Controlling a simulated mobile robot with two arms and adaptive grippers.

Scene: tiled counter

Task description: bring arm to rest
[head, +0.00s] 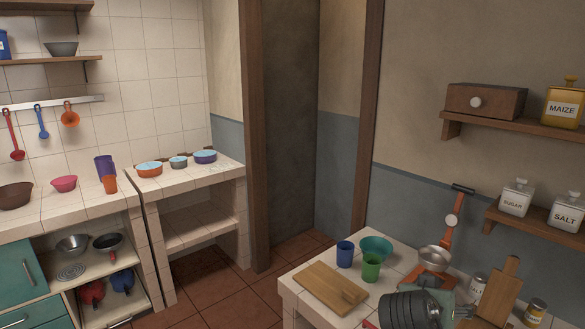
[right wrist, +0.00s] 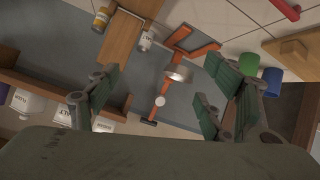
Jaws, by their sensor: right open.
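My right gripper (head: 447,303) shows at the bottom of the head view, over the tiled counter (head: 298,291). In the right wrist view its green-padded fingers (right wrist: 160,98) are spread wide with nothing held between them. The orange kitchen scale (right wrist: 180,72) with its metal bowl appears beyond the gap between the fingers. In the head view the scale (head: 436,262) stands just behind the gripper, which hides part of its base. My left gripper is in neither view.
On this counter are a wooden board (head: 322,284), a blue cup (head: 345,254), a green cup (head: 371,267), a teal bowl (head: 377,247), a salt can (head: 478,284) and an upright board (head: 499,290). Wall shelves (head: 540,226) hang at right. Open floor (head: 235,288) lies left.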

